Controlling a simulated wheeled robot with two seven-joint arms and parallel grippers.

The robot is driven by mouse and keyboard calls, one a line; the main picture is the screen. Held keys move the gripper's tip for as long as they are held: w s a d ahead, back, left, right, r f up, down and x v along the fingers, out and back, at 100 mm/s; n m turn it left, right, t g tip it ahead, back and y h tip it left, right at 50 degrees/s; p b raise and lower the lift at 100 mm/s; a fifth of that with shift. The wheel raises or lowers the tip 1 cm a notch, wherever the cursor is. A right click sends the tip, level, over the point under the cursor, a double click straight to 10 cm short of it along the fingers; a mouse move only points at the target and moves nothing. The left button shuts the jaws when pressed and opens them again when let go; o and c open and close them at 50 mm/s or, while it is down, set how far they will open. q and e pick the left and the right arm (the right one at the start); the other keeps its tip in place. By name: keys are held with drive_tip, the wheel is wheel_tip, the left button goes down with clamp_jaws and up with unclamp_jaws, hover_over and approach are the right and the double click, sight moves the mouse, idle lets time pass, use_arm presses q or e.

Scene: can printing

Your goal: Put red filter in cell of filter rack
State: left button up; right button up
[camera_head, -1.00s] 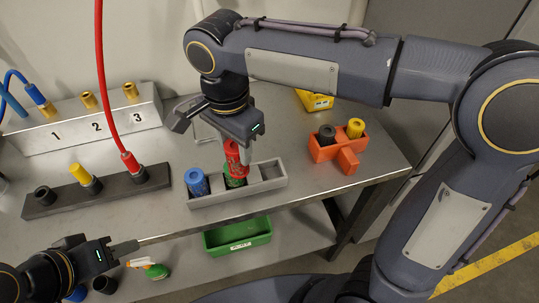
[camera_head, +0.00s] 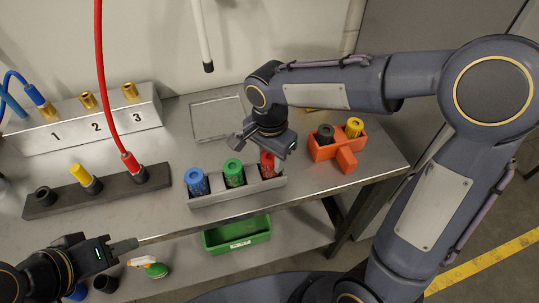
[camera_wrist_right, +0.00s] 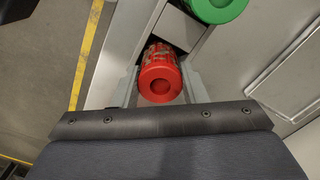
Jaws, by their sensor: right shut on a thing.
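The red filter (camera_head: 267,164) stands in the right cell of the grey filter rack (camera_head: 237,197). In the right wrist view the red filter (camera_wrist_right: 160,76) sits between the two fingers of my right gripper (camera_wrist_right: 163,88), which is shut on it. In the head view my right gripper (camera_head: 268,150) is at the top of the filter and hides part of it. A green filter (camera_head: 233,173) stands in the middle cell and a blue filter (camera_head: 196,182) in the left cell. My left gripper (camera_head: 125,246) is at the lower left by the table's front edge, away from the rack; its finger gap is not clear.
An orange holder (camera_head: 346,157) with a black and a yellow piece stands right of the rack. A dark block (camera_head: 110,189) with a red hose and a numbered block (camera_head: 95,125) are at left. A green bin (camera_head: 237,235) is on the lower shelf. An empty tray outline (camera_head: 216,118) lies behind.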

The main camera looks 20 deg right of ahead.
drive_tip(key=shift+f, duration=0.2)
drive_tip(key=o, duration=1)
drive_tip(key=shift+r, duration=0.1)
wheel_tip(320, 180, up, 12)
drive_tip(key=shift+d+r, duration=0.1)
drive_tip(key=shift+r, duration=0.1)
